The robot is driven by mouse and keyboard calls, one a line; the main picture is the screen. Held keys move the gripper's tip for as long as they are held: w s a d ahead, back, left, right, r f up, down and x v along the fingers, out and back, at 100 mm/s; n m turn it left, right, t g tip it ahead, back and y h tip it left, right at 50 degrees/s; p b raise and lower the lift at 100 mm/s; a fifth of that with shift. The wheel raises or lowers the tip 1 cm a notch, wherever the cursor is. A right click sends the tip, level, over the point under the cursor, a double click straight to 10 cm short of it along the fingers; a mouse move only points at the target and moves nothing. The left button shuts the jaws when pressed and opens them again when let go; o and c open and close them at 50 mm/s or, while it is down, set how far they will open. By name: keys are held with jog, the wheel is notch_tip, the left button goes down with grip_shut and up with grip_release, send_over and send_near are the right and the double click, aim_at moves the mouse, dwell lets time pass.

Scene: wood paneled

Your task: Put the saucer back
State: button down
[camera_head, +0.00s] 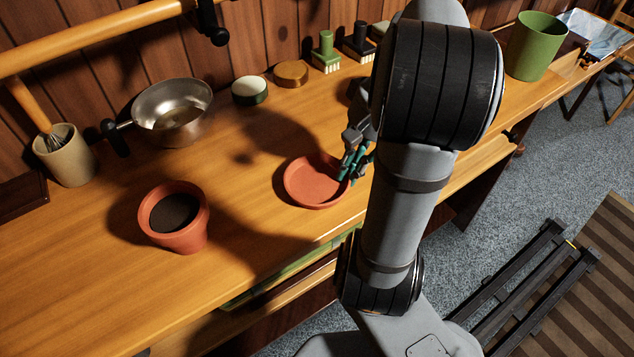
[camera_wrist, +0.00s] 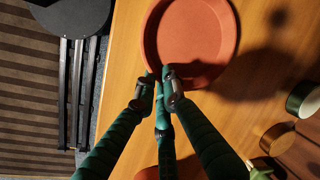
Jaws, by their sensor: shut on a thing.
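The saucer (camera_head: 316,181) is a round, shallow terracotta dish with a raised rim. It is at the middle of the wooden bench in the head view, and I cannot tell whether it rests on the wood or is just above it. It also shows at the top of the wrist view (camera_wrist: 190,32). My gripper (camera_head: 350,167) has dark green fingers shut on the saucer's right rim; the fingertips meet the rim in the wrist view (camera_wrist: 160,78). A terracotta pot (camera_head: 188,240) with dark soil stands upright on the bench to the left, apart from the saucer.
A metal pan (camera_head: 172,112) and a beige holder (camera_head: 66,160) with a whisk stand at the back left. A green pot (camera_head: 537,48) stands at the right. Bare wood lies between the terracotta pot and saucer.

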jog(key=shift+f, duration=0.15)
jog(key=c, duration=1.8)
grip_release()
jog(key=shift+c, duration=0.2)
jog(key=shift+o, duration=0.4)
jog(key=v, duration=1.2)
